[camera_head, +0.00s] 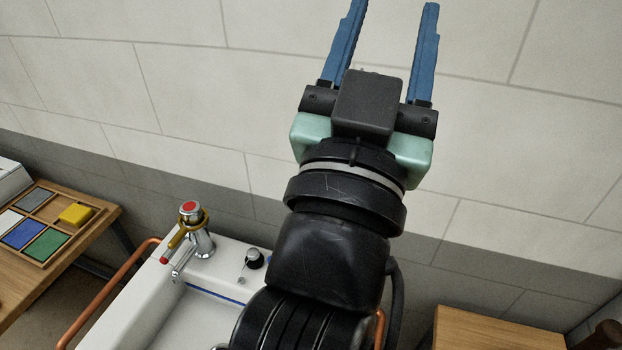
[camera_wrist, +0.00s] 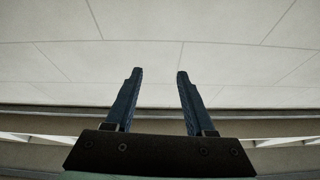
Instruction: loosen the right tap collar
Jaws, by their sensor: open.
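My gripper (camera_head: 394,8) is raised in front of the wall with its two blue fingers apart and nothing between them. It also shows open and empty in the wrist view (camera_wrist: 160,73). A chrome tap (camera_head: 203,243) with a red top stands at the back left of the white basin (camera_head: 172,313). A brass-coloured collar (camera_head: 187,232) with a sideways arm sits around its upper part. My gripper is well above and to the right of this tap, apart from it. My arm hides the right part of the basin, so I cannot see a right tap or its collar.
A small black knob (camera_head: 255,258) is right of the tap. A copper-coloured rail (camera_head: 112,293) runs along the basin's left side. A wooden table (camera_head: 92,243) with coloured tiles stands left, and a wooden surface (camera_head: 490,330) lower right. The pale block wall (camera_head: 520,130) is behind.

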